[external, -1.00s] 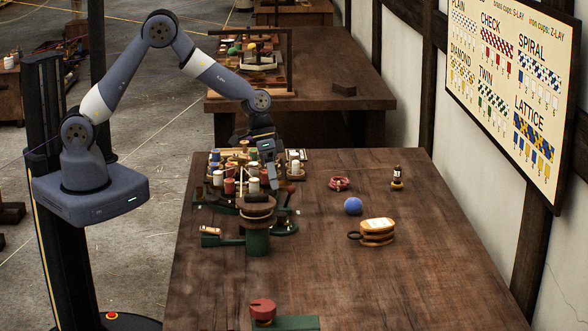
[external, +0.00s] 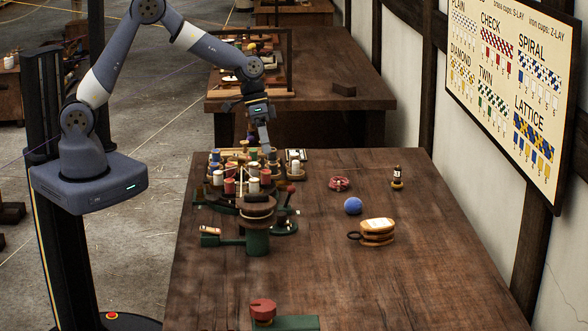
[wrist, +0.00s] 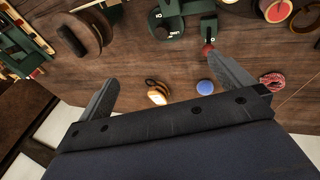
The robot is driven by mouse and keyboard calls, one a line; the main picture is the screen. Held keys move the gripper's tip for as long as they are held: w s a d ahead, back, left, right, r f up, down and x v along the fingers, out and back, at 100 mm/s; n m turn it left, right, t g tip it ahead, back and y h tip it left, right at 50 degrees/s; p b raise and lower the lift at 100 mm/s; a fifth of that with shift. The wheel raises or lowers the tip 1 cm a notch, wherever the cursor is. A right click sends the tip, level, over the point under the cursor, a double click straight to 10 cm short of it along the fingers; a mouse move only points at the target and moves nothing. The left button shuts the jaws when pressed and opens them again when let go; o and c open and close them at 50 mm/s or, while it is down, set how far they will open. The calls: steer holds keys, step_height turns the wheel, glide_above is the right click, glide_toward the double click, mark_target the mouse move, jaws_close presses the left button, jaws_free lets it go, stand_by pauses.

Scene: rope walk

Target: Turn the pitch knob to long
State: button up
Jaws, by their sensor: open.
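My gripper (external: 258,141) is raised above the far end of the near bench, above and behind the spools. Its two fingers are spread with nothing between them in the wrist view (wrist: 162,70). A round dark green dial (wrist: 170,30) with white marks shows at the top of the wrist view; its lettering is too small to read. A red ball-ended lever (wrist: 208,50) is to its right.
A crowded rope machine with several spools (external: 229,186) stands at the bench's left. The front right of the bench is clear.

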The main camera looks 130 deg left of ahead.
steer(key=shift+s+r, duration=0.1)
steer(key=shift+r, duration=0.2)
